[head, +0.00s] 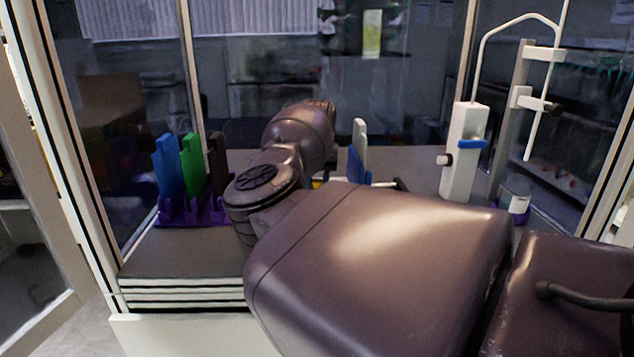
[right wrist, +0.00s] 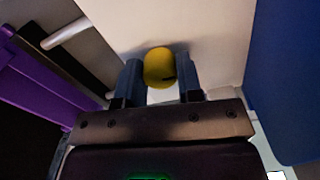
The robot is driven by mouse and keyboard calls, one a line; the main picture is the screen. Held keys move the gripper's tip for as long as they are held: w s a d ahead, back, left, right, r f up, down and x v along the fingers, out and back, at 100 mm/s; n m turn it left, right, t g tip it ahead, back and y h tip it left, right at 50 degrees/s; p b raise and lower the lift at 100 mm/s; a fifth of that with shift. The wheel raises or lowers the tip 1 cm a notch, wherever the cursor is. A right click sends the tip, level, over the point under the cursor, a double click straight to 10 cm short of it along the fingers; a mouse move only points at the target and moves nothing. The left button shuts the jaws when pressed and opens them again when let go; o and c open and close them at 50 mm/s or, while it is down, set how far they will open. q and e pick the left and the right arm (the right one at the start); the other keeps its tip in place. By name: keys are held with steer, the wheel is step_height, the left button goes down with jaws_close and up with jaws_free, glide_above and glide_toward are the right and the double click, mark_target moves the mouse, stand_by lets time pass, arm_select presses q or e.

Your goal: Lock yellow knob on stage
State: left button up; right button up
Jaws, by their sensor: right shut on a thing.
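The yellow knob (right wrist: 159,68) is round and sits between the two fingers of my right gripper (right wrist: 160,82) in the right wrist view. The fingers are shut on it from both sides. Behind the knob is a pale surface of the stage (right wrist: 215,30). In the head view my right arm covers most of the middle, and its gripper is hidden behind the arm. Only a small bit of yellow (head: 317,183) shows beside the wrist there. My left gripper is not in view.
A purple rack (head: 190,214) with blue, green and dark upright pieces stands left of my arm. A blue and white upright part (head: 357,160) stands just right of my wrist. A white stand with a tube (head: 463,150) is farther right. Glass panels enclose the bench.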

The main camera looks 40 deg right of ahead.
mark_target(317, 181)
stand_by(0.3)
steer(key=o, duration=0.9)
step_height(317, 181, up, 11)
steer(key=shift+f, duration=0.1)
stand_by(0.7)
